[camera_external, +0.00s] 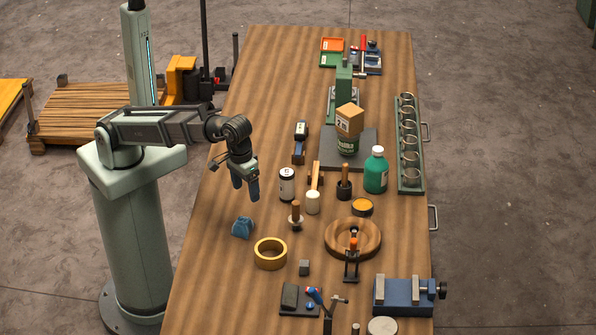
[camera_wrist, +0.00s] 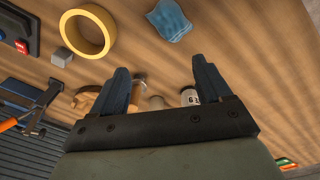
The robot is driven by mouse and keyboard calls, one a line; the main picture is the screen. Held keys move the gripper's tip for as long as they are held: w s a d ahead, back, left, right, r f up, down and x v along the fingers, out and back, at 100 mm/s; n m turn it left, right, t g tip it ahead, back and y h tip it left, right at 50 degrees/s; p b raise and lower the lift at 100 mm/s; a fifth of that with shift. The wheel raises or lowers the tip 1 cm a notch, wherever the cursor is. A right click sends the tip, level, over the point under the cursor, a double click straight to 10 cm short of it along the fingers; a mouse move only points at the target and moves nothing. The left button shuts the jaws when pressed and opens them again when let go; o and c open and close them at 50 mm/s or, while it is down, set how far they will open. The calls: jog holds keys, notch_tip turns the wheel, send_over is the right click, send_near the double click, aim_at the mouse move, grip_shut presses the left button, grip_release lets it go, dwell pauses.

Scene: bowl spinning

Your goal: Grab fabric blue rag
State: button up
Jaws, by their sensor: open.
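The blue rag (camera_external: 242,228) is a small crumpled piece of cloth lying on the wooden table, near its left edge. It also shows at the top of the wrist view (camera_wrist: 169,20), beyond my fingertips. My gripper (camera_external: 245,188) points down above the table, behind the rag in the external view, and is apart from it. In the wrist view its two dark blue fingers (camera_wrist: 160,75) are spread with nothing held between them.
A yellow ring (camera_external: 270,253) lies just right of and nearer than the rag. A black-and-white can (camera_external: 287,184) and a dark-handled tool (camera_external: 296,215) stand to the right. A wooden bowl (camera_external: 353,238) is farther right. The wooden tabletop (camera_external: 215,265) left of the ring is clear.

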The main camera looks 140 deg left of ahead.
aim_at(243, 221)
jog(key=shift+s+d+f+n+g+h, duration=0.1)
jog(key=shift+s+f+n, duration=0.15)
jog(key=shift+f+n, duration=1.45)
jog(key=shift+s+d+f+n+g+h, duration=0.15)
jog(key=shift+s+f+n, duration=0.15)
jog(key=shift+f, duration=2.65)
jog(key=shift+s+d+f+n+g+h, duration=0.15)
jog(key=shift+f+n, duration=0.95)
jog(key=shift+f, duration=1.25)
jog(key=shift+c, duration=0.3)
jog(key=c, duration=1)
jog(key=shift+r, duration=0.15)
